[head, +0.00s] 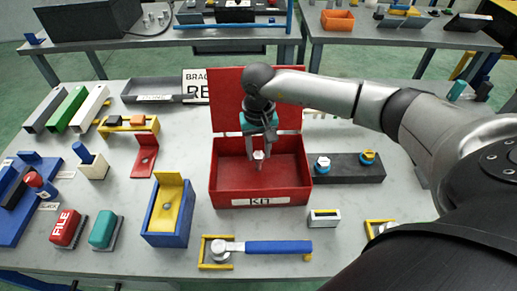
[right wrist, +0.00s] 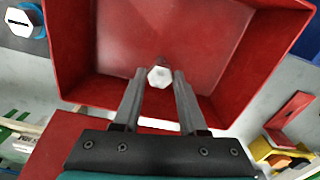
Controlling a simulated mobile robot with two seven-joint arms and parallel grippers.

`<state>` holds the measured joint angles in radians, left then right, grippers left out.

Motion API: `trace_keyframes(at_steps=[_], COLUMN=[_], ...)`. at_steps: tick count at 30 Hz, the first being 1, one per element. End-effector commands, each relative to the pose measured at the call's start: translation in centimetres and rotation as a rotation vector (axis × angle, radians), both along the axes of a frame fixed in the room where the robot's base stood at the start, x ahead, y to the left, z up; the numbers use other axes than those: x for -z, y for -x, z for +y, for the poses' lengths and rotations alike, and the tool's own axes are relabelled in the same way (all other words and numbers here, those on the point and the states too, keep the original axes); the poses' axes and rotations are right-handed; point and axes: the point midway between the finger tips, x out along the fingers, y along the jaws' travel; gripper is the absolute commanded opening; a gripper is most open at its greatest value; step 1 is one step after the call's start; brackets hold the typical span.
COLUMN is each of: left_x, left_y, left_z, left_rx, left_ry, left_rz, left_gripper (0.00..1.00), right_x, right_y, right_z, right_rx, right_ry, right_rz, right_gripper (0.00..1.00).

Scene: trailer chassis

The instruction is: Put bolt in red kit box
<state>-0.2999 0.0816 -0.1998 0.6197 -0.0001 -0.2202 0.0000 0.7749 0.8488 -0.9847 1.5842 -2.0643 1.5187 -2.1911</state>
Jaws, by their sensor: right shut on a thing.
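The red kit box (head: 232,188) stands open in the middle of the table, with its lid raised at the back and a KIT label on its front. My right gripper (head: 260,155) is over the box opening, pointing down. It is shut on a bolt (head: 259,156) with a pale hex head, held upright between the fingertips. In the right wrist view the bolt (right wrist: 160,76) shows at the fingertips with the red box floor behind it. I cannot tell whether its tip touches the floor. My left gripper is not in view.
A dark block (head: 345,168) with bolts in blue and yellow collars stands right of the box. A blue and yellow holder (head: 168,212) stands to the left.

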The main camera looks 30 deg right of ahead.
Motion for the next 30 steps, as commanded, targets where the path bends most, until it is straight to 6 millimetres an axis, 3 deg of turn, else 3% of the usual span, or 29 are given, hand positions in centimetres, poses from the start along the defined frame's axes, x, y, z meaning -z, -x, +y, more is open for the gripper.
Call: trace_keyframes(at_steps=[8,9,16,26,30], left_x=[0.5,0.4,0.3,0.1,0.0], left_y=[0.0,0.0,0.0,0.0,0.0], left_z=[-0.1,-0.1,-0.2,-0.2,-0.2], left_rx=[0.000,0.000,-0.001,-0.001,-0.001], left_ry=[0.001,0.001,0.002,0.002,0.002], left_rz=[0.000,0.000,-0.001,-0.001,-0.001], left_gripper=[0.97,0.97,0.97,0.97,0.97], right_x=[0.3,0.3,0.2,0.0,-1.5], right_y=[-0.1,0.0,0.0,0.0,-0.2], right_z=[0.0,0.0,0.0,0.0,0.0], right_rx=[0.000,-0.001,0.000,0.000,-0.001], right_ry=[0.000,-0.001,-0.001,-0.001,0.000], right_rz=[-0.002,-0.001,-0.001,-0.001,-0.008], right_gripper=[0.02,0.44,0.70,0.72,0.72])
